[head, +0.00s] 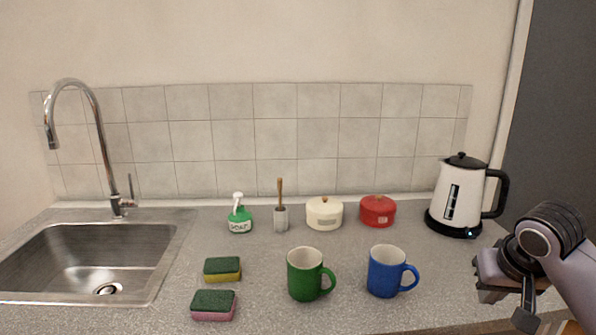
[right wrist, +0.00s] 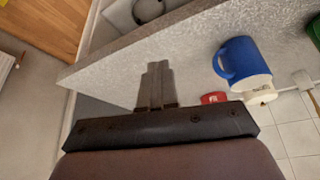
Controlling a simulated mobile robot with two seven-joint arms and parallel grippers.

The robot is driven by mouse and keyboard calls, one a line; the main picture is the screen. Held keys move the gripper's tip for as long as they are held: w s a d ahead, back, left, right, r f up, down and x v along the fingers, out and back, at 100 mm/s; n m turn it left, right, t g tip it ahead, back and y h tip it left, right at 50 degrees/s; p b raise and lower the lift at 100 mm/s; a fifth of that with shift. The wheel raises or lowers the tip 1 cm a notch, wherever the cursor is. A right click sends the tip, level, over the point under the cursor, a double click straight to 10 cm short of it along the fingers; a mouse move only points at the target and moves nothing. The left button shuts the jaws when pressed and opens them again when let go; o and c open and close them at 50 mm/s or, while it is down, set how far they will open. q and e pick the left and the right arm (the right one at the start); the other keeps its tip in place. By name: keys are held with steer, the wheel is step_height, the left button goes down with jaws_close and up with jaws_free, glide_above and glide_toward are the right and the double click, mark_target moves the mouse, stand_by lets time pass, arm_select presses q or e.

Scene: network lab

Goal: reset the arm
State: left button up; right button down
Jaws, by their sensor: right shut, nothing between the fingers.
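My right arm comes in at the lower right of the head view. Its gripper (head: 491,290) is at the right end of the counter, right of the blue mug (head: 385,271) and in front of the kettle (head: 459,198). In the right wrist view the two fingers (right wrist: 156,86) are together with nothing between them, apart from the blue mug (right wrist: 238,60). My left gripper is not in view.
The sink (head: 170,262) is at the left.

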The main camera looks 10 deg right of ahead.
steer(key=a+f+n+t+y, duration=0.15)
steer(key=a+f, duration=0.35)
steer(key=f, duration=0.5)
steer(key=a+f+n+t+y, duration=0.1)
steer(key=a+f+n, duration=0.1)
steer(key=a+f, duration=0.5)
steer(key=s+a+f+n+t+y, duration=0.1)
steer(key=s+a+f, duration=0.3)
steer(key=s+f, duration=0.2)
steer(key=s+a+f+n+t, duration=0.2)
steer(key=s+a+f, duration=0.1)
steer(key=s+f, duration=0.3)
steer(key=shift+s+a+y, duration=0.35)
steer(key=shift+s+a, duration=0.05)
steer(key=shift+s, duration=0.85)
